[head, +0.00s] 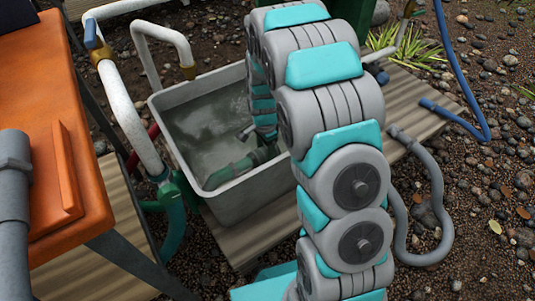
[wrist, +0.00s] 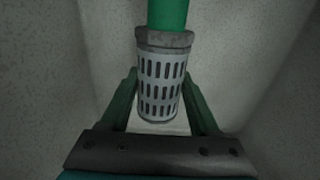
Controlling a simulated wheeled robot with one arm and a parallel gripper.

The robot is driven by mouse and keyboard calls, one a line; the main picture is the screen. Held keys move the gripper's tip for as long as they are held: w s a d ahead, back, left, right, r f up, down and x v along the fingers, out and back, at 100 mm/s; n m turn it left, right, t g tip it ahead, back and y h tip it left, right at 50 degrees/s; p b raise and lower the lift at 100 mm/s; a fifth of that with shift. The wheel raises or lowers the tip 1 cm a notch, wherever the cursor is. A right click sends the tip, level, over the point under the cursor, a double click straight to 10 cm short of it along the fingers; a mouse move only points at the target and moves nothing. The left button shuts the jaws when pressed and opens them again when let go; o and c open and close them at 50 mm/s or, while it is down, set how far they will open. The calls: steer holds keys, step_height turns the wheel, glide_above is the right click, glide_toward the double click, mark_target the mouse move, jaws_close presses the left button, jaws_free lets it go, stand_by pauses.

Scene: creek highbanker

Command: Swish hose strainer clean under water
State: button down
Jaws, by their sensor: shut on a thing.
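The hose strainer (wrist: 160,85) is a pale grey slotted cylinder with a darker grey collar. It is on the end of a green hose (wrist: 168,14) in the wrist view. My gripper (wrist: 161,76) is shut on the strainer, with one dark green-looking finger on each side. In the head view my arm reaches down into a grey tub (head: 239,201) of murky water. A green hose length (head: 228,174) lies in the water there. The strainer and my fingertips cannot be made out clearly in the head view. The slots look open in the dim wrist view.
White pipes (head: 124,112) with brass fittings rise at the tub's left. An orange sluice box (head: 62,120) stands further left. A grey hose (head: 436,190) and a blue hose (head: 457,117) lie at the right. The tub stands on ribbed boards (head: 245,243) over gravel.

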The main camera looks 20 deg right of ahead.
steer(key=w+a, duration=0.1)
steer(key=w, duration=0.4)
steer(key=w+a+p, duration=0.1)
steer(key=w, duration=0.2)
steer(key=shift+a, duration=0.3)
steer(key=s+d, duration=0.1)
steer(key=s, duration=0.2)
steer(key=s+d, duration=0.1)
steer(key=s, duration=0.3)
steer(key=s+d, duration=0.1)
steer(key=s, duration=0.2)
steer(key=shift+s+d, duration=0.2)
steer(key=shift+w+a, duration=0.3)
steer(key=shift+w, duration=0.6)
steer(key=shift+w+a, duration=0.25)
steer(key=shift+w, duration=0.6)
steer(key=shift+w+a, duration=0.3)
steer(key=shift+w, duration=0.6)
steer(key=shift+f, duration=0.15)
